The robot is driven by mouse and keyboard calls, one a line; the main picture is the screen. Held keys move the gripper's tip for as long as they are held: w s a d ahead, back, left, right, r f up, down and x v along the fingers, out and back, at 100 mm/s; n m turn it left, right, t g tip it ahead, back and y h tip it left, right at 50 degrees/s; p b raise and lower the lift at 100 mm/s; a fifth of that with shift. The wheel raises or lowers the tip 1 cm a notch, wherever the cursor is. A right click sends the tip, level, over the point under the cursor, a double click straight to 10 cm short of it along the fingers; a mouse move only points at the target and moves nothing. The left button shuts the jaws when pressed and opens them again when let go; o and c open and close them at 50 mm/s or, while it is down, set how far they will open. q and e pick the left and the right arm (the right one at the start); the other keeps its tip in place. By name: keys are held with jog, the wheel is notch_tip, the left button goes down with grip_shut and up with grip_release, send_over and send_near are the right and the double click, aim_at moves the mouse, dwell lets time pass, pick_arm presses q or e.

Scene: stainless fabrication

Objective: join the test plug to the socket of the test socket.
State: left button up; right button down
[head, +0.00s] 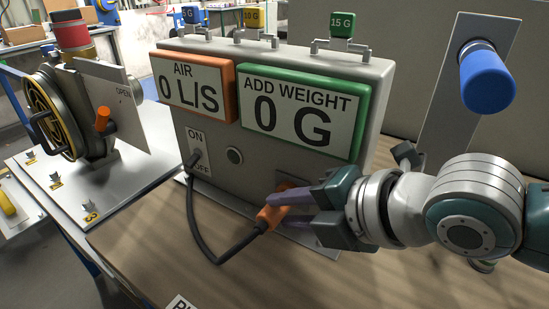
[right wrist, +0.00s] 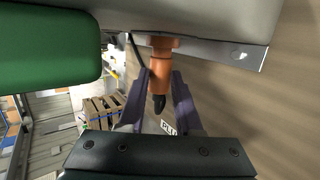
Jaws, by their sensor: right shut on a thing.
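The orange test plug (head: 268,216) is at the lower front of the grey test panel, with a black cable (head: 215,258) trailing from it. My right gripper (head: 283,208) is shut on the plug, its purple fingers on either side. In the right wrist view the plug (right wrist: 162,72) stands between the fingertips (right wrist: 160,80), its black cable end pointing away from the panel. Its orange front meets a wider orange collar at the panel face. The test socket (head: 289,186) is mostly hidden behind plug and fingers; I cannot tell how deep the plug sits. My left gripper is out of view.
The grey panel (head: 290,66) carries an AIR display, an ADD WEIGHT display and an ON/OFF switch (head: 195,158). A blue knob (head: 487,82) on a metal post stands at right. A valve rig (head: 75,110) stands at left. The wooden tabletop (head: 150,245) in front is mostly clear.

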jog(key=shift+w+d, duration=0.15)
jog(key=shift+w+d, duration=0.15)
jog(key=shift+w, duration=0.05)
jog(key=c, duration=0.5)
grip_release()
